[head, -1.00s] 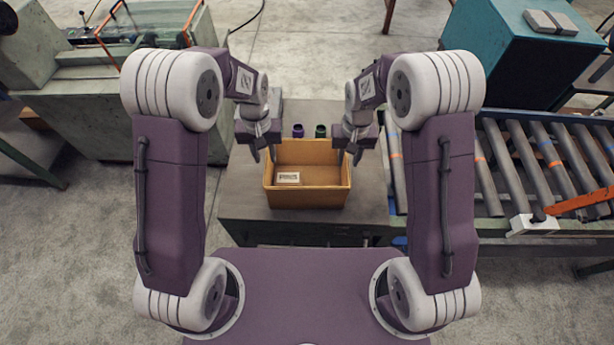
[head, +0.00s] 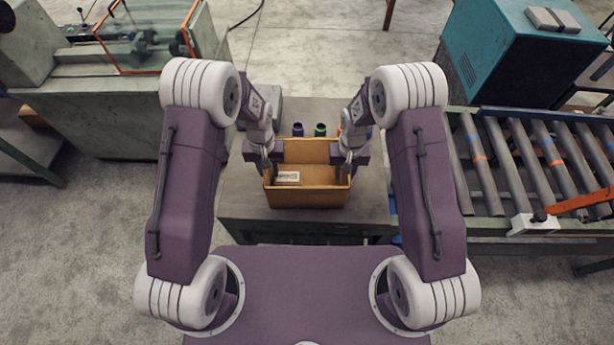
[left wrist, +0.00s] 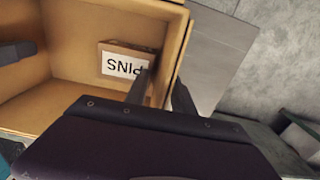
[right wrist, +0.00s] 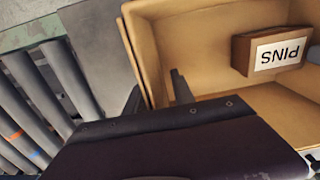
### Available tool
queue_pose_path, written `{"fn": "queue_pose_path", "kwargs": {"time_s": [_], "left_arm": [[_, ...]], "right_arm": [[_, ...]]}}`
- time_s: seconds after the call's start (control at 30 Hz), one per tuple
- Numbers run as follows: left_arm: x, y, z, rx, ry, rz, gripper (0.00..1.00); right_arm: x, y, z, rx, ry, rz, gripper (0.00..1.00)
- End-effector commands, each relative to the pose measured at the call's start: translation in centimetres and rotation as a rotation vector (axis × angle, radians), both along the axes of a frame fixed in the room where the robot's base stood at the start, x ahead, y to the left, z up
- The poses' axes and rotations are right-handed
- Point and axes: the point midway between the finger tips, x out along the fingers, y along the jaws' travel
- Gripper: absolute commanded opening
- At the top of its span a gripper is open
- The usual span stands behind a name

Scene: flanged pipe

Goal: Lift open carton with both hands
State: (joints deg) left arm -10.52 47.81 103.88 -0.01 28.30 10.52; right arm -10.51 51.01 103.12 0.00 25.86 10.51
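The open tan carton (head: 307,198) stands on a grey table; a small brown box labelled PINS (head: 288,177) lies inside it. My left gripper (head: 268,172) is at the carton's left wall. In the left wrist view, its fingers (left wrist: 160,90) are apart, one inside the carton (left wrist: 75,72) and one outside the wall. My right gripper (head: 346,174) is at the right wall. In the right wrist view, its fingers (right wrist: 157,92) are also apart on either side of the carton wall (right wrist: 143,52). Whether any finger touches the wall cannot be told.
A purple jar (head: 298,130) and a green jar (head: 320,130) stand behind the carton on the table (head: 240,205). A roller conveyor (head: 500,165) runs to the right, with a teal cabinet (head: 515,60) behind it. A machine bench (head: 110,105) is at the left.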

Motion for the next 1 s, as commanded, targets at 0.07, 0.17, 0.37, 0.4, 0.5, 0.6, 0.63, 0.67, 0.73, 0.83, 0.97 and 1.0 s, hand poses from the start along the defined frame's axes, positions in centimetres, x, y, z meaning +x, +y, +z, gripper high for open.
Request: {"fn": "queue_pose_path", "kwargs": {"time_s": [0.07, 0.17, 0.37, 0.4, 0.5, 0.6, 0.63, 0.67, 0.73, 0.83, 0.97, 1.0], "left_arm": [[0.01, 0.0, 0.01, 0.0, 0.0, 0.0, 0.3], [0.01, 0.0, 0.02, 0.0, 0.0, 0.0, 0.27], [0.01, 0.0, 0.02, 0.0, 0.0, 0.0, 0.0], [0.01, 0.0, 0.03, 0.0, 0.0, 0.0, 0.0], [0.01, 0.0, 0.03, 0.0, 0.0, 0.0, 0.0], [0.01, 0.0, 0.03, 0.0, 0.0, 0.0, 0.0], [0.01, 0.0, 0.03, 0.0, 0.0, 0.0, 0.0], [0.01, 0.0, 0.03, 0.0, 0.0, 0.0, 0.0], [0.01, 0.0, 0.03, 0.0, 0.0, 0.0, 0.0], [0.01, 0.0, 0.04, 0.0, 0.0, 0.0, 0.0], [0.01, 0.0, 0.04, 0.0, 0.0, 0.0, 0.0], [0.01, 0.0, 0.04, 0.0, 0.0, 0.0, 0.0]], "right_arm": [[0.01, 0.0, 0.01, 0.0, 0.0, 0.0, 0.3], [0.0, 0.0, 0.01, 0.0, 0.0, 0.0, 0.27], [0.0, 0.0, 0.02, 0.0, 0.0, 0.0, 0.0], [0.0, 0.0, 0.02, 0.0, 0.0, 0.0, 0.0], [0.0, 0.0, 0.02, 0.0, 0.0, 0.0, 0.0], [0.0, 0.0, 0.03, 0.0, 0.0, 0.0, 0.0], [0.0, 0.0, 0.03, 0.0, 0.0, 0.0, 0.0], [0.0, 0.0, 0.03, 0.0, 0.0, 0.0, 0.0], [0.0, 0.0, 0.03, 0.0, 0.0, 0.0, 0.0], [0.0, 0.0, 0.03, 0.0, 0.0, 0.0, 0.0], [0.0, 0.0, 0.04, 0.0, 0.0, 0.0, 0.0], [0.0, 0.0, 0.04, 0.0, 0.0, 0.0, 0.0]]}}
